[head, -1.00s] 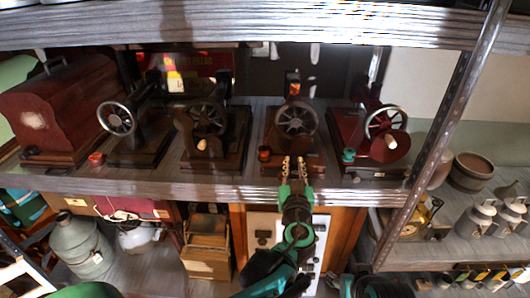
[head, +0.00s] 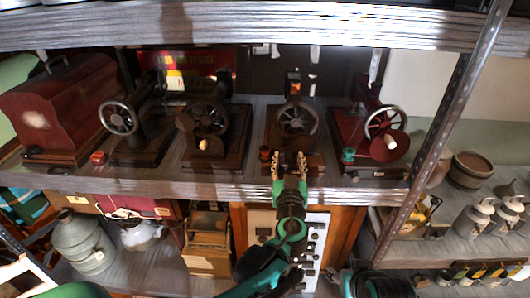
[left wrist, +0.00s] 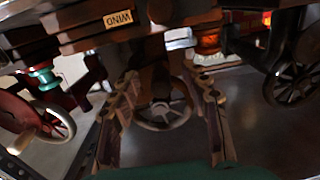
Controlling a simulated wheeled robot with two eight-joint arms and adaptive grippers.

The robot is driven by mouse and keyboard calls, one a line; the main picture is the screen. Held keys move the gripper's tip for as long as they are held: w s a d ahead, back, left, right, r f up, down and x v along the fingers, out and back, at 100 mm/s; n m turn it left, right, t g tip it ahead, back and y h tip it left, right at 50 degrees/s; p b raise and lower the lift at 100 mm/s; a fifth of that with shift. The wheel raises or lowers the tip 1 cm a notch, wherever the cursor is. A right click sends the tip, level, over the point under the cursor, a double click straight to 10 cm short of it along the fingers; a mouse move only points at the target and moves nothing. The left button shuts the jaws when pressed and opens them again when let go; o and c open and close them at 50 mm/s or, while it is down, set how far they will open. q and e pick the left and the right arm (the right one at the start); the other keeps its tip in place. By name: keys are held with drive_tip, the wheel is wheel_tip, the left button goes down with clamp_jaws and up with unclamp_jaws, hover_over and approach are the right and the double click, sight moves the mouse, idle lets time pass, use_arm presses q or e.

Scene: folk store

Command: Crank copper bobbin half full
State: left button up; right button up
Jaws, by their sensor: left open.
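The copper-orange bobbin (head: 264,153) sits at the front left of the third sewing machine (head: 294,134) on the shelf. It also shows in the left wrist view (left wrist: 207,43), where the scene looks upside down. That machine's spoked handwheel (head: 296,119) stands just behind my left gripper (head: 289,156). In the left wrist view the wheel (left wrist: 162,116) appears between the two fingers. The left gripper is open and empty, to the right of the bobbin and apart from it. A "WIND" label (left wrist: 118,19) shows on the machine. I cannot make out a crank knob on this machine.
A red machine with a green bobbin (head: 348,155) stands to the right. Two dark machines stand to the left, with a red bobbin (head: 98,158) and a wooden crank knob (head: 203,144). The shelf's front edge (head: 215,189) runs below my gripper; a metal post (head: 440,135) stands at right.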

use_arm(q)
drive_tip(key=s+p, duration=0.1)
drive_tip(key=s, duration=0.8)
idle(0.6)
idle(0.4)
